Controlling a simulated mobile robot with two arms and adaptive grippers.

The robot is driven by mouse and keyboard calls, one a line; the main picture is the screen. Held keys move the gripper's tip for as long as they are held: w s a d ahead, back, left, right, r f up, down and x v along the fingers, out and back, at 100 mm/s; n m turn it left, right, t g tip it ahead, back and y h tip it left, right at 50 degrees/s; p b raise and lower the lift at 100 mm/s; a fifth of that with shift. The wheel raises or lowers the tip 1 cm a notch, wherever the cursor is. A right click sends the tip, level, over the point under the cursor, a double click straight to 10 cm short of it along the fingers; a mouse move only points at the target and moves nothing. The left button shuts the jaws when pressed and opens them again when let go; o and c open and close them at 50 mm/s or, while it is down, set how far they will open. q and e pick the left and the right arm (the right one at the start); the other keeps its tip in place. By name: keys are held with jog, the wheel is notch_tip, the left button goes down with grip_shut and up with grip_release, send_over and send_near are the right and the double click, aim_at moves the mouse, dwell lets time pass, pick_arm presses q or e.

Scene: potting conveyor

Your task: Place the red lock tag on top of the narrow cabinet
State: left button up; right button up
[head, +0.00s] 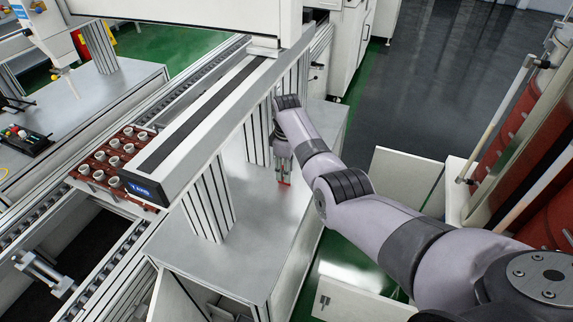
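My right arm reaches in from the right, and its gripper (283,176) points down over the grey metal top of a cabinet (262,222) under the gantry. A small red piece, which looks like the red lock tag (284,183), is at the fingertips, and the fingers appear closed on it. It is at or just above the cabinet top; I cannot tell whether it touches. The fingers are small in view and partly hidden by the wrist. I cannot tell if this cabinet is the one called narrow. My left gripper is not in view.
Gantry posts (209,203) stand on the cabinet top left of my gripper, with a long beam (205,110) above. A conveyor carries a red tray (84,178) of several pale pots. Cabinet doors (405,178) stand open at right. Red cylinders (520,120) stand at far right.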

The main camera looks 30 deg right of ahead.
notch_tip(320, 180, up, 12)
jog(key=b, duration=0.2)
jog(key=shift+r+b, duration=0.15)
jog(key=shift+b, duration=0.15)
dwell(0.4)
